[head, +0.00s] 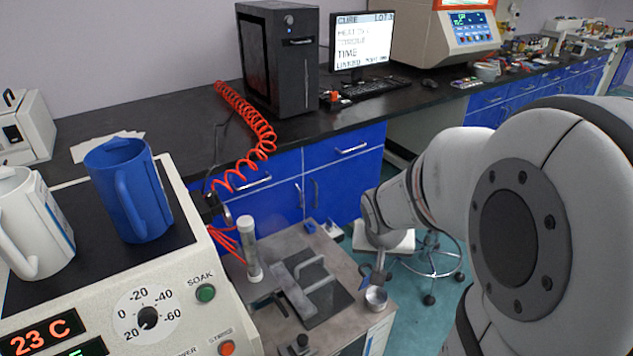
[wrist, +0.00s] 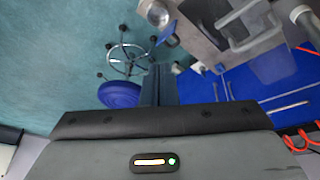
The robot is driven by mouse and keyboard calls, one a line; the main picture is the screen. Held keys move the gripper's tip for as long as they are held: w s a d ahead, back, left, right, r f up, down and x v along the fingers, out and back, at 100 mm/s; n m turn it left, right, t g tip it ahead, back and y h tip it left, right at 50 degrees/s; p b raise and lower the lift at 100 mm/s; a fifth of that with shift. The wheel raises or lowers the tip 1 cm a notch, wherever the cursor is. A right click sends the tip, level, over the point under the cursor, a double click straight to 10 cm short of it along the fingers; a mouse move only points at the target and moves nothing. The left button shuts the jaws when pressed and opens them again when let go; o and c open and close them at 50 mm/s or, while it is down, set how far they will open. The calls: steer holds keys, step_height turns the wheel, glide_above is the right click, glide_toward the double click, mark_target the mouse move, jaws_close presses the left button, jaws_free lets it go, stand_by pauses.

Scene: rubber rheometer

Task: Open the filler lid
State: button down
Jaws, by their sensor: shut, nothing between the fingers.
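A flat plate with a raised grey bar handle (head: 313,272) lies on the grey-topped cabinet; the handle also shows at the top of the wrist view (wrist: 243,22). I cannot tell for sure whether this is the filler lid. A small round metal cup (head: 376,298) sits at the cabinet's right edge and shows in the wrist view (wrist: 157,12). A small blue-grey flap (wrist: 168,36) is beside the cup. My gripper (head: 379,268) points down above the cup, right of the plate. Its fingers (wrist: 160,72) are together and empty, apart from the handle.
A clear upright tube (head: 250,250) stands left of the plate. A cream control box (head: 185,268) carrying a blue mug (head: 128,190) and a white mug (head: 32,225) fills the left. A stool (head: 430,265) stands on open floor at right. Red coiled hose (head: 258,130) hangs from the bench.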

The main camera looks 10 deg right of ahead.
steer(key=w+d+f+m+t+p, duration=0.2)
steer(key=w+d+f+m, duration=0.2)
steer(key=w+d+f, duration=0.3)
steer(key=m+t+y+p, duration=0.2)
steer(key=m+t+y, duration=0.1)
steer(key=m+y, duration=0.2)
glide_toward(364, 266)
steer(key=b+x, duration=0.3)
steer(key=x, duration=0.3)
steer(key=shift+w+f, duration=0.2)
steer(key=shift+f, duration=0.1)
steer(key=shift+r, duration=0.1)
